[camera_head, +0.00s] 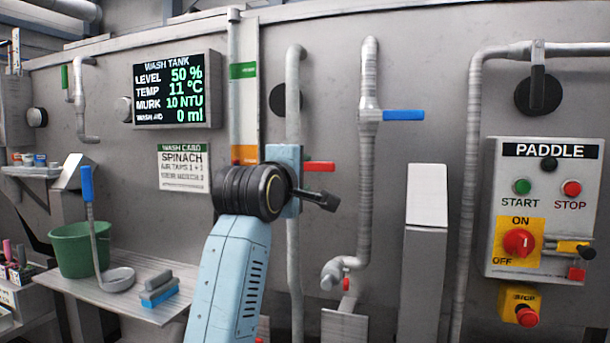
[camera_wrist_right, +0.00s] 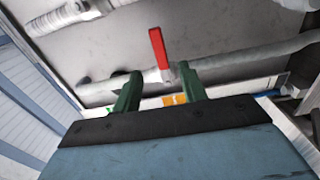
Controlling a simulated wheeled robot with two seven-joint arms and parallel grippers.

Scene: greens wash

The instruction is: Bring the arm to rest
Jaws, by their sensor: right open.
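My right arm rises from the bottom middle of the head view. Its right gripper (camera_head: 287,172) faces the tank wall in front of the vertical pipes, and its fingertips are hidden there. In the wrist view the two green fingers of the right gripper (camera_wrist_right: 160,82) stand apart with nothing held between them. A red valve handle (camera_wrist_right: 158,50) shows beyond the fingertips, on a grey pipe. In the head view the red handle (camera_head: 320,166) sticks out just right of the gripper. My left gripper is not in view.
A blue-handled valve (camera_head: 403,116) is on the pipe to the right. The paddle panel (camera_head: 545,205) is at the far right. A green bucket (camera_head: 80,250), a ladle (camera_head: 117,279) and a blue-and-grey brush or sponge (camera_head: 160,290) are on the left shelf. A display (camera_head: 177,88) hangs above.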

